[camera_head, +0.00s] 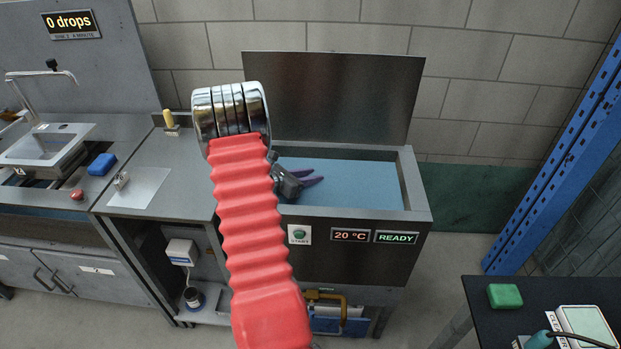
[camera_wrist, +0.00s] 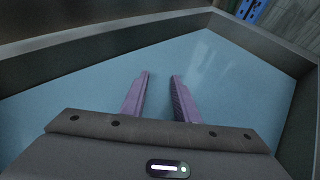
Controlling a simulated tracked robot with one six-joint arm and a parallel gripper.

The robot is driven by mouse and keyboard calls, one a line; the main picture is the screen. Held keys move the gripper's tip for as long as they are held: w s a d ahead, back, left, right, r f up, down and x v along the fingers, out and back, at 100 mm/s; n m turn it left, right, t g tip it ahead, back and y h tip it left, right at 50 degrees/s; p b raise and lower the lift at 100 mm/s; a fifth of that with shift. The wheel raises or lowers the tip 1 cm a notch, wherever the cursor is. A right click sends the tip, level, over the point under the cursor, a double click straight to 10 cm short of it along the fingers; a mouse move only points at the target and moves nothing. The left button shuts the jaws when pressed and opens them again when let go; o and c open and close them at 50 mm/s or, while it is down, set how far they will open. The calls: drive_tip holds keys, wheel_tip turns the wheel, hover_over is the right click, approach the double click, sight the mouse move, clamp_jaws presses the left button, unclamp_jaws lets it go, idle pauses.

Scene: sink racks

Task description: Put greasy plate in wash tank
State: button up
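The wash tank (camera_head: 418,188) is a steel box with its lid (camera_head: 335,95) raised against the wall and blue liquid (camera_head: 370,182) inside. Its front displays read 20 °C and READY. My gripper (camera_head: 313,177) is over the left part of the tank, partly hidden by my red arm. In the wrist view its two purple fingers (camera_wrist: 161,75) are apart with nothing between them, above the blue liquid (camera_wrist: 90,90), with the tank walls (camera_wrist: 265,42) around. I see no greasy plate in either view. Pale streaks on the liquid look like reflections.
A sink counter (camera_head: 165,165) stands left of the tank, with a blue sponge (camera_head: 102,164) on its far-left section. A blue post (camera_head: 560,160) rises at the right. A dark table (camera_head: 480,310) with a green block (camera_head: 504,296) is at the lower right.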

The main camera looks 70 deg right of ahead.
drive_tip(key=shift+r, duration=0.55)
drive_tip(key=v, duration=1.2)
drive_tip(key=shift+w, duration=0.1)
drive_tip(key=w+a+r+m+t+y, duration=0.2)
drive_tip(key=w+a+r+m, duration=0.3)
drive_tip(key=a, duration=0.7)
drive_tip(key=w+a+r+m+t+y, duration=0.25)
drive_tip(key=a+r, duration=0.45)
drive_tip(key=a, duration=0.5)
drive_tip(key=s+a+r+m+t+y, duration=0.1)
drive_tip(key=a+r+m+t+y, duration=0.1)
drive_tip(key=a, duration=1.3)
drive_tip(key=s+a+r+m+t+y, duration=0.1)
drive_tip(key=a+r+t+y, duration=0.3)
drive_tip(key=a, duration=1.1)
drive_tip(key=shift+a+r+m+t+y, duration=0.3)
drive_tip(key=shift+m+t+y, duration=0.2)
drive_tip(key=shift+t, duration=0.65)
drive_tip(key=shift+o, duration=0.5)
